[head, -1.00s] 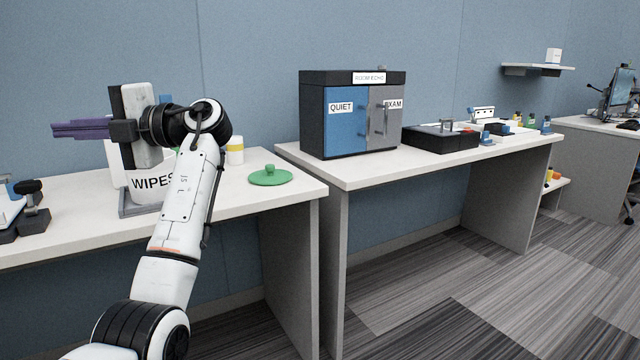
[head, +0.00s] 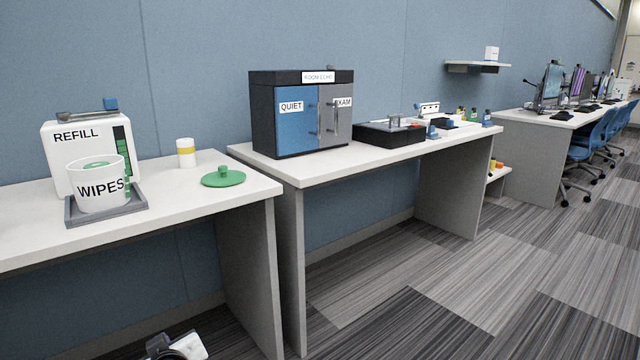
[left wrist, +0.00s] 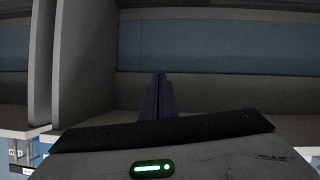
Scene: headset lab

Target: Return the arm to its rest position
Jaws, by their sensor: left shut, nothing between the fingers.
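In the head view, part of my left arm (head: 176,346) shows low at the bottom edge, below the left table. My left gripper is outside the head view. In the left wrist view my left gripper (left wrist: 159,76) has its purple fingers together, with nothing between them. Grey and blue panels lie beyond the fingers, and the gripper touches nothing that I can see. My right arm and gripper are in neither view.
The left table (head: 215,205) holds a WIPES tub (head: 101,190) on a grey tray, a REFILL box (head: 75,137), a yellow-banded jar (head: 186,153) and a green lid (head: 223,178). The second table (head: 300,172) bears a QUIET/EXAM cabinet (head: 285,125). Striped floor lies clear at right.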

